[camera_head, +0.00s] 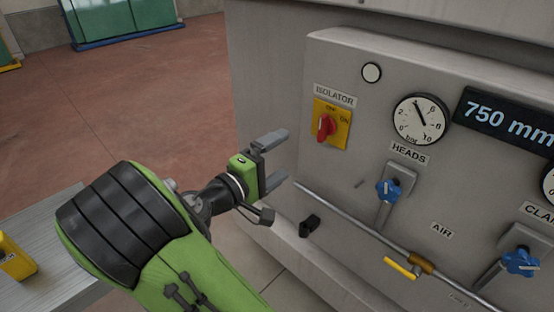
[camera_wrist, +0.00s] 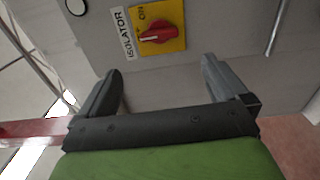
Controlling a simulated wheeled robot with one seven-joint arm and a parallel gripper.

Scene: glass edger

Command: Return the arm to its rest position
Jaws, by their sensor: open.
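My gripper (camera_head: 276,158) is open and empty in the head view, in front of the machine's grey panel. It is to the lower left of the red isolator knob (camera_head: 323,127) on its yellow plate (camera_head: 341,134), apart from it. My green and black arm reaches up from the bottom of the head view. In the wrist view, the two fingers of my gripper (camera_wrist: 166,88) are spread with nothing between them. The isolator knob (camera_wrist: 158,33) shows beyond the fingertips, not touched.
The panel also carries a dial gauge (camera_head: 421,119), a blue HEADS knob (camera_head: 389,190), another blue knob (camera_head: 521,262), a yellow-handled air valve (camera_head: 401,267) on a pipe and a 750 mm display (camera_head: 508,122). A grey table (camera_head: 50,225) stands at lower left. Open floor (camera_head: 150,100) lies left of the machine.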

